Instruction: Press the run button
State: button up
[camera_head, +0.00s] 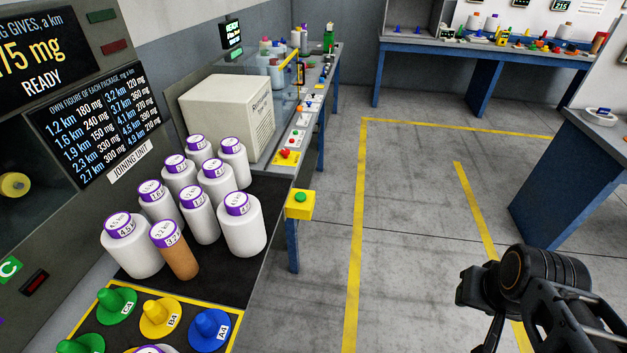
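A green button (300,197) sits on top of a yellow box (299,208) at the right edge of the black-topped bench. No run label is readable on it. A green square with a white curved mark (9,269) is on the machine's front panel at the far left; I cannot tell whether it is a button. The end of my arm, with my gripper (494,330), is at the lower right over the floor. It is well apart from the yellow box, and its fingers are not clear enough to show open or shut.
Several white bobbins (242,226) and a brown one (175,252) stand on the bench, left of the yellow box. Coloured cones (160,316) stand in front. A display (40,55) reads READY. Floor (410,230) between bench and arm is clear; a blue table (570,180) stands right.

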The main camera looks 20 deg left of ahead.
aim_at(300, 197)
jog(key=u, duration=0.05)
jog(key=i, duration=1.65)
jog(key=u, duration=3.35)
